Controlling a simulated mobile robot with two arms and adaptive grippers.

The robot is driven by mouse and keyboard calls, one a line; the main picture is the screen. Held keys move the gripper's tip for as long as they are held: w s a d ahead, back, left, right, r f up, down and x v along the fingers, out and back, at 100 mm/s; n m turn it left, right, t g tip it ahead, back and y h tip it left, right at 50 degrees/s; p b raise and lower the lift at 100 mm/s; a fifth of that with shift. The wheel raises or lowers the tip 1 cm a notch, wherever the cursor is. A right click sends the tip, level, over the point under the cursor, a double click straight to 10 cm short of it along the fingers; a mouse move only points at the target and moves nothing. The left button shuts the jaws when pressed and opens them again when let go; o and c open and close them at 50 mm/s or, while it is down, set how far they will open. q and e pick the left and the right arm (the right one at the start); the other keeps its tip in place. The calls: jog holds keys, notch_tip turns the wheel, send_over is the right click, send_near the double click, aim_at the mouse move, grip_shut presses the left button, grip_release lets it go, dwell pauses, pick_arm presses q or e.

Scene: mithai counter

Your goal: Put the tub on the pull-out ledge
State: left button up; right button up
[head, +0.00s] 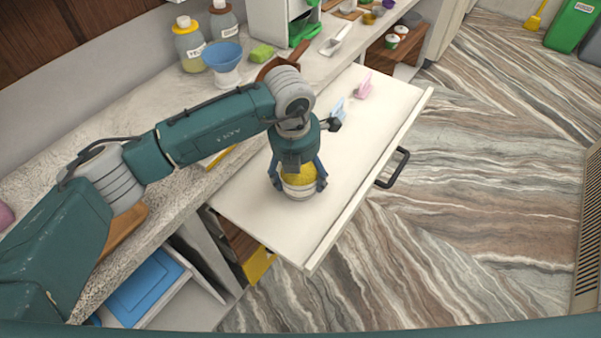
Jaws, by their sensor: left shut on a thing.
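A small white tub (299,190) with yellow contents stands upright at the pull-out ledge (352,150), which is a white board drawn out from under the counter. My left gripper (298,184) comes down from above with one finger on each side of the tub and is shut on it. The tub's base appears at the ledge's surface, but I cannot tell whether it rests there or is just above. My gripper hides part of the tub's top. My right gripper is not in view.
A pink thing (363,88) and a light blue thing (338,108) lie on the ledge's far part. The ledge has a raised front edge and a black handle (393,168). Jars (188,45), a blue bowl (222,57) and a green sponge (262,53) stand on the counter.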

pick_arm(q)
jog(key=o, duration=1.4)
jog(key=shift+o, duration=0.2)
jog(key=shift+r, duration=0.35)
notch_tip(320, 180, up, 11)
jog(key=s+b, duration=0.1)
jog(key=shift+s+a+r, duration=0.2)
jog(key=shift+a, duration=0.25)
jog(key=shift+s+f, duration=0.1)
